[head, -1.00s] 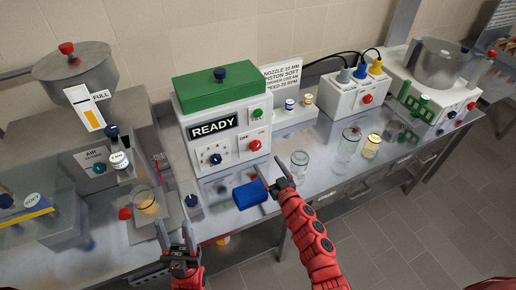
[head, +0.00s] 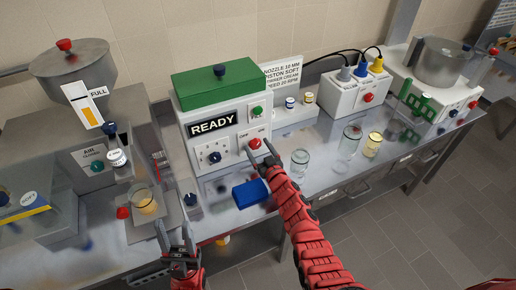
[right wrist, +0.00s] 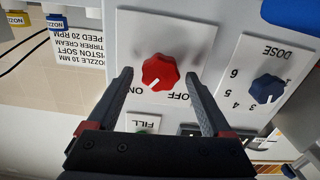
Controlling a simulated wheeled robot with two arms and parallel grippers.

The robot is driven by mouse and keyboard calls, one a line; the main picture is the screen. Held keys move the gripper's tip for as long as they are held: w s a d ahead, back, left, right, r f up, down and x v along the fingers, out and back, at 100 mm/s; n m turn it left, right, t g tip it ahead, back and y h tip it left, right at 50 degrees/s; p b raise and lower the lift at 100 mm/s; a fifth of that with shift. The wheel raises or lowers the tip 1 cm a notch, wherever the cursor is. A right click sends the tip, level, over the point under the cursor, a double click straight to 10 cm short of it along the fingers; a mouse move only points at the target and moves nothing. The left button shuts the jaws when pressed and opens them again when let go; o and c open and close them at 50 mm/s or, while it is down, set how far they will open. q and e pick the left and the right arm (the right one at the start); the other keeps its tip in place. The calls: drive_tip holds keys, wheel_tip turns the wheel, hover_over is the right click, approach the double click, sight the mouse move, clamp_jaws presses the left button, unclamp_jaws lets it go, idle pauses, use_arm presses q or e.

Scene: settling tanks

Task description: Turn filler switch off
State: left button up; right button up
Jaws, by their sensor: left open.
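The filler (head: 222,120) is a white box with a green lid and a READY display. Its red switch knob (head: 255,143) sits on the front between OFF and ON labels. In the right wrist view the red knob (right wrist: 160,72) shows upside down, its white mark towards the ON label. My right gripper (right wrist: 159,76) is open, one finger on each side of the knob, with gaps visible. In the head view my right gripper (head: 259,155) is at the filler's front. My left gripper (head: 174,230) is open and empty near the table's front edge.
A blue block (head: 251,193) lies below my right gripper. Glass jars (head: 300,163) stand to the right. The blue dose knob (right wrist: 268,89) is close to the right finger in the wrist view. A beaker (head: 145,203) stands near my left gripper.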

clamp_jaws()
drive_tip(key=shift+a+n, duration=0.1)
drive_tip(key=shift+n, duration=0.4)
drive_tip(key=n+b, duration=0.2)
drive_tip(key=n, duration=0.1)
drive_tip(key=shift+f+n, duration=0.15)
drive_tip(key=shift+n, duration=0.25)
drive_tip(key=n+b, duration=0.1)
drive_tip(key=n, duration=0.2)
drive_tip(key=shift+a+f+n+b, duration=0.1)
drive_tip(key=shift+n+b, duration=0.2)
drive_tip(key=shift+n, duration=0.1)
drive_tip(key=n+b, duration=0.2)
drive_tip(key=n, duration=0.3)
drive_tip(key=shift+b, duration=0.3)
drive_tip(key=shift+n, duration=0.3)
